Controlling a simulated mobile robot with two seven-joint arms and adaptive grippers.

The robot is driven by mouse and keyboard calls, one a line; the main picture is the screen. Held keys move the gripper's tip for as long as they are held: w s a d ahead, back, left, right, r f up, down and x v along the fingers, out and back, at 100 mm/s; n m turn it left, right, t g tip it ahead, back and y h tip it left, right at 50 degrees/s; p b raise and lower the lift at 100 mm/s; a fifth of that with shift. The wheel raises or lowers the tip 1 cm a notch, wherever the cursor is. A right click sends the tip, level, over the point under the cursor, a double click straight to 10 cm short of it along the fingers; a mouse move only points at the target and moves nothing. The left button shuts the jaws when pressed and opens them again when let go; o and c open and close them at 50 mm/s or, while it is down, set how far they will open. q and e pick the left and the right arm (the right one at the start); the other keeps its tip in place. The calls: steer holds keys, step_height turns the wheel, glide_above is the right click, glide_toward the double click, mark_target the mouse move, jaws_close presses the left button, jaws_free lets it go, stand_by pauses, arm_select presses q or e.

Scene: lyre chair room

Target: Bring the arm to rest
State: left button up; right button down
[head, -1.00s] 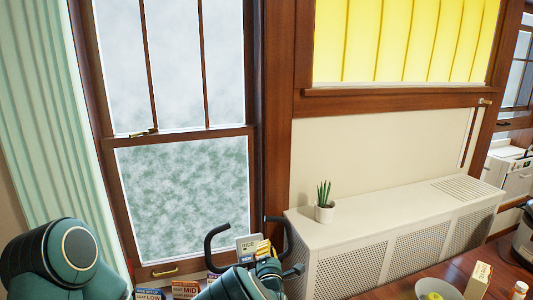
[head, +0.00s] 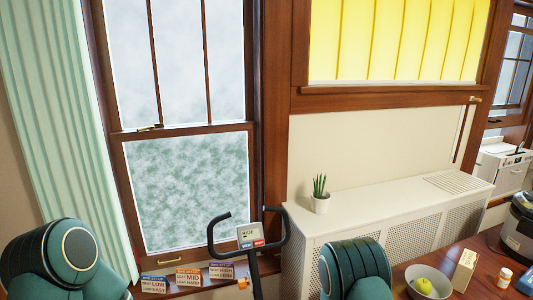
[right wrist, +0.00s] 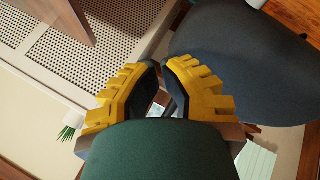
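My right gripper (right wrist: 162,72) shows in the right wrist view. Its two yellow fingers with dark pads come together at the tips, with only a narrow gap and nothing visibly held. In the head view the gripper is hidden; only a teal rounded part of my right arm (head: 355,268) shows at the bottom, right of the exercise bike. My left arm (head: 62,262) shows at the lower left as a teal joint; its gripper is out of view.
The exercise bike's handlebar and console (head: 250,236) stand before the window. A white radiator cover (head: 390,205) bears a potted plant (head: 320,195). The wooden table (head: 487,278) holds a bowl (head: 428,283), a box (head: 465,270) and a bottle (head: 503,278).

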steer(key=s+a+m+g+y, duration=0.2)
steer(key=s+m+g+y, duration=0.3)
steer(key=s, duration=0.7)
steer(key=s+a+m+g, duration=0.25)
steer(key=s+m, duration=0.45)
steer(key=s, duration=0.4)
steer(key=w+a+f+n+t+b, duration=0.1)
steer(key=w+f+b, duration=0.4)
steer(key=b, duration=0.5)
steer(key=shift+w+a+f+t, duration=0.2)
steer(key=shift+a+t, duration=0.15)
steer(key=shift+a, duration=0.45)
